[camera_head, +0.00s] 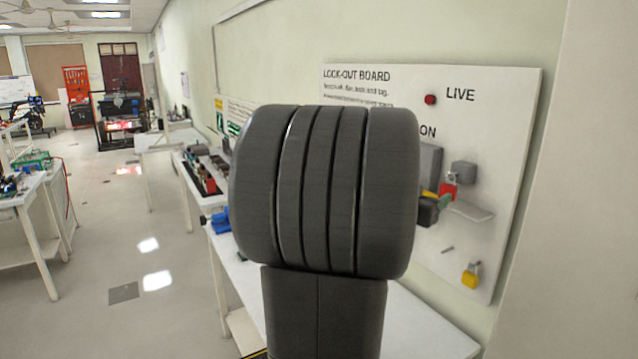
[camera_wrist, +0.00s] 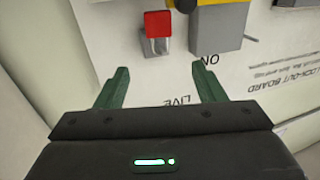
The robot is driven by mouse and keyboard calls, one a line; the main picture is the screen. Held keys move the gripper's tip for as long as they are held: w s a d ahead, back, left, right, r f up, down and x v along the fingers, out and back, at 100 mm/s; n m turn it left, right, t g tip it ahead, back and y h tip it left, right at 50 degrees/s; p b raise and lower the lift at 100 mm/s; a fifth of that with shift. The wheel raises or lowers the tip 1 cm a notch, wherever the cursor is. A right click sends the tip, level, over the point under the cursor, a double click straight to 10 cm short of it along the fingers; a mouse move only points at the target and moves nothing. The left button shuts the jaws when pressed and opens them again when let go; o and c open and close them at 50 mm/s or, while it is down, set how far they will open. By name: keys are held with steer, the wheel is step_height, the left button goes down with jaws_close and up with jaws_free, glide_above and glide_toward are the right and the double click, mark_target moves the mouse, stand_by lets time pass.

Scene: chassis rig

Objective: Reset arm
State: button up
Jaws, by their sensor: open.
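My gripper (camera_wrist: 161,82) shows in the wrist view with its two green fingers spread apart and nothing between them. It faces the white lock-out board (camera_wrist: 115,35), which appears upside down there. The fingers look apart from the fittings on the board. A red block on a small grey bracket (camera_wrist: 158,28) and a larger grey box (camera_wrist: 218,28) lie beyond the fingertips. In the head view my dark arm fills the middle and hides my gripper and part of the lock-out board (camera_head: 500,150).
The board carries a red lamp (camera_head: 431,99) beside "LIVE", a red fitting (camera_head: 448,191), a small shelf (camera_head: 470,211) and a yellow padlock (camera_head: 471,275). A white bench (camera_head: 420,325) runs below it. A blue vise (camera_head: 219,221) stands left of my arm. Open floor (camera_head: 110,235) lies left.

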mark_target(446, 184)
steer(key=p+x, duration=0.1)
steer(key=x, duration=0.9)
steer(key=shift+w, duration=0.15)
steer(key=shift+d+f, duration=0.1)
steer(key=shift+d, duration=0.05)
